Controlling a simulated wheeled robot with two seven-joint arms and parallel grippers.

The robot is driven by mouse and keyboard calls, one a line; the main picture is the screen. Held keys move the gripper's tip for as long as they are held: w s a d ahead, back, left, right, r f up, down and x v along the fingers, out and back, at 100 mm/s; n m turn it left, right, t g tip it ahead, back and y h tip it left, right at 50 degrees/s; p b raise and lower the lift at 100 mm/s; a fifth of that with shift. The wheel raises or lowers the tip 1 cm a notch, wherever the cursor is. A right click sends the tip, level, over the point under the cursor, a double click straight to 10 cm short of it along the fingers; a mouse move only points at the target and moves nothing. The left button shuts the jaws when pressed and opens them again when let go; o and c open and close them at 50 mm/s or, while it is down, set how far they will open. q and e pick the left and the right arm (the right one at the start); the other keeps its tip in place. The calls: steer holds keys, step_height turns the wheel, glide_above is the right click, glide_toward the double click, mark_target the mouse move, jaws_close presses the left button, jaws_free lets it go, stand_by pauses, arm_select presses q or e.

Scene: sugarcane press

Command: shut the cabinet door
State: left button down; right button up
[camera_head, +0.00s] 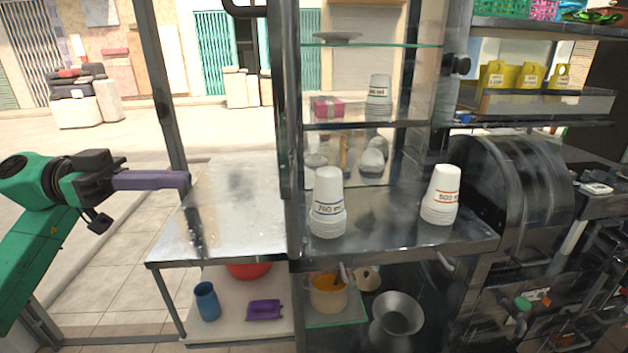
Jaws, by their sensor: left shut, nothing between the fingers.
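A cabinet with metal posts and glass shelves (370,125) stands in the middle. Its front looks open, with the shelves in plain sight. I cannot tell clearly which panel is its door or how far that stands open. My left gripper (186,181) comes in from the left with its purple fingers shut and empty. It points right, at the left edge of the metal counter (240,205), apart from the cabinet. My right gripper is not in view.
Stacks of white cups stand on the counter at the middle (327,205) and right (440,196). A dark upright post (160,95) rises close behind my left gripper. A lower shelf holds a blue cup (206,302) and a pot (327,295). Open floor lies left.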

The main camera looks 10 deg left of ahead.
arm_select(q)
steer(key=w+d+p, duration=0.2)
steer(key=d+p, duration=0.2)
steer(key=d, duration=0.8)
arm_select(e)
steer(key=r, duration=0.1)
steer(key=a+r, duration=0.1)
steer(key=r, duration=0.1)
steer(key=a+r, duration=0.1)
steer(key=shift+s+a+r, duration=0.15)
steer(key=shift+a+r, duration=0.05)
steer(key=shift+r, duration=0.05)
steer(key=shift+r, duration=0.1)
